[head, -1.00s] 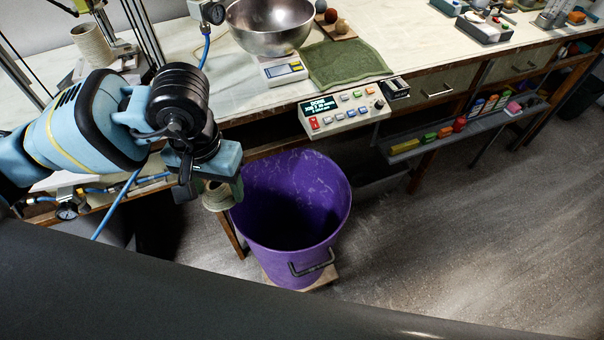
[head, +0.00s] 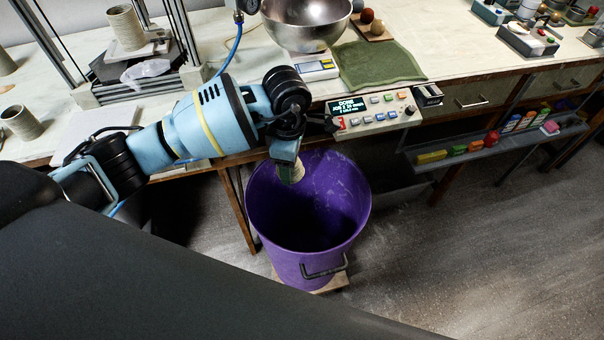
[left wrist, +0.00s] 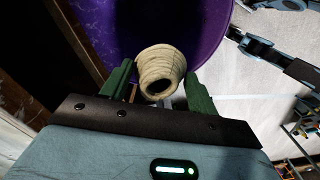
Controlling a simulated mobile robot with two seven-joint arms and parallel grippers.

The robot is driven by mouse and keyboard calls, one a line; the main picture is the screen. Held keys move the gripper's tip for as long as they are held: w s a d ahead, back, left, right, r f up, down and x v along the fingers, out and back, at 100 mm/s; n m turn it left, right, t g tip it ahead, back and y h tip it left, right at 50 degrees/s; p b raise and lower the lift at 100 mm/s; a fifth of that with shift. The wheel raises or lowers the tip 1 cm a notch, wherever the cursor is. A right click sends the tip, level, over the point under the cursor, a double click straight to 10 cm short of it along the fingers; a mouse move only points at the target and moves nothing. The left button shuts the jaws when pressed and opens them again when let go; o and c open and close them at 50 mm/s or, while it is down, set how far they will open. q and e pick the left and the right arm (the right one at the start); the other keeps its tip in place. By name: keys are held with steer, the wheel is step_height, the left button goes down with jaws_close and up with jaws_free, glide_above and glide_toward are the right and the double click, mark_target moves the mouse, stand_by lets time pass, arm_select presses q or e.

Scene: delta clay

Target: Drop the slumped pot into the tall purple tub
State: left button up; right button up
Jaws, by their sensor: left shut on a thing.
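The slumped pot (head: 292,173) is a small, pale, ribbed clay pot. My left gripper (head: 287,163) is shut on it and holds it over the left part of the tall purple tub's mouth. In the left wrist view the pot (left wrist: 160,70) sits between the green fingers, with the purple wall behind it. The tall purple tub (head: 308,245) stands upright on a small board on the floor, with a dark handle at its front. Its inside is dark and its bottom cannot be made out.
The workbench behind carries a metal bowl (head: 305,25), a green cloth (head: 378,65) and a control box (head: 374,113) near its front edge. Another pale pot (head: 22,122) stands at the left. The floor right of the tub is clear.

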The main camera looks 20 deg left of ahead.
mark_target(302, 175)
arm_select(q)
steer(key=shift+w+d+f+n+b, duration=0.1)
steer(key=shift+w+d+f+n, duration=0.3)
steer(key=shift+f+n, duration=1.25)
steer(key=shift+w+d+f+n+b, duration=0.15)
steer(key=shift+w+f+n, duration=0.5)
steer(key=shift+f+n, duration=1)
steer(key=shift+w+d+f+n+b, duration=0.2)
steer(key=shift+w+f+n, duration=0.6)
steer(key=shift+n, duration=1.5)
arm_select(e)
steer(key=shift+s+f, duration=0.45)
steer(key=shift+f, duration=0.1)
arm_select(q)
steer(key=shift+s+f, duration=0.25)
